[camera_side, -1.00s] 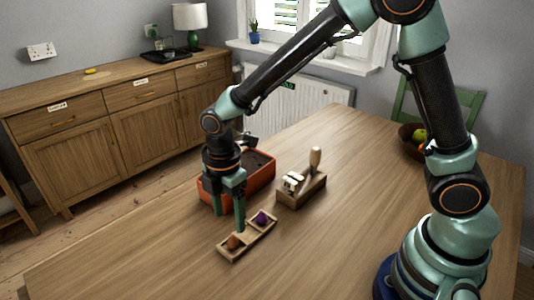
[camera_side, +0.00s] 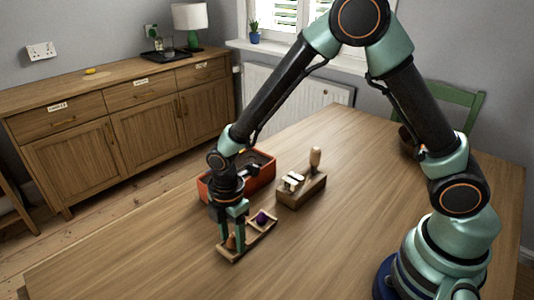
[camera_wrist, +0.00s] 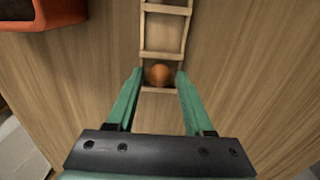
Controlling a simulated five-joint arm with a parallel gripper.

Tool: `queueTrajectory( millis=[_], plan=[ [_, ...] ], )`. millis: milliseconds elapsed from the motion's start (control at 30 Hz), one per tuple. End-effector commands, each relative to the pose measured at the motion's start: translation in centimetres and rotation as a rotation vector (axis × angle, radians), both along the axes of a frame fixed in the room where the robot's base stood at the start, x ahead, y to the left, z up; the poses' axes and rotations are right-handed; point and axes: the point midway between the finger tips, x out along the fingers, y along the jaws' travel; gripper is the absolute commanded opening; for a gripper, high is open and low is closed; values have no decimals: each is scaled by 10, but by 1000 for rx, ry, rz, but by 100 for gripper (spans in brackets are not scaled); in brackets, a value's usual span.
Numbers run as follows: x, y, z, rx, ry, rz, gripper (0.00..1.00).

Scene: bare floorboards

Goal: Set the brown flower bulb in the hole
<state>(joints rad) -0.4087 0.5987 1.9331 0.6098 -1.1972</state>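The brown flower bulb (camera_side: 231,241) sits in the near compartment of a small wooden tray (camera_side: 260,238). In the wrist view the bulb (camera_wrist: 159,75) looks orange-brown and round, near the tray's end (camera_wrist: 165,54). My gripper (camera_side: 231,245) is over that compartment, pointing down. In the wrist view my gripper's fingers (camera_wrist: 159,72) stand apart, one on each side of the bulb, with gaps between them and it. The orange planter (camera_side: 267,177) with dark soil is behind my gripper; its corner shows in the wrist view (camera_wrist: 45,14). I cannot make out the hole.
A purple bulb (camera_side: 262,217) sits in the tray's far compartment. A wooden block holding a tool with an upright handle (camera_side: 315,158) stands to the right of the planter.

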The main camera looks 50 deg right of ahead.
Motion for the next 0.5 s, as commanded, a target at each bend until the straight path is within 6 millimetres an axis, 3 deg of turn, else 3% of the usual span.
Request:
queueTrajectory(
  millis=[33,100,500],
  plan=[
    [0,0,0,0,0,0,29],
    [0,0,0,0,0,0,2],
    [0,0,3,1,-2,0,0]
  ],
)
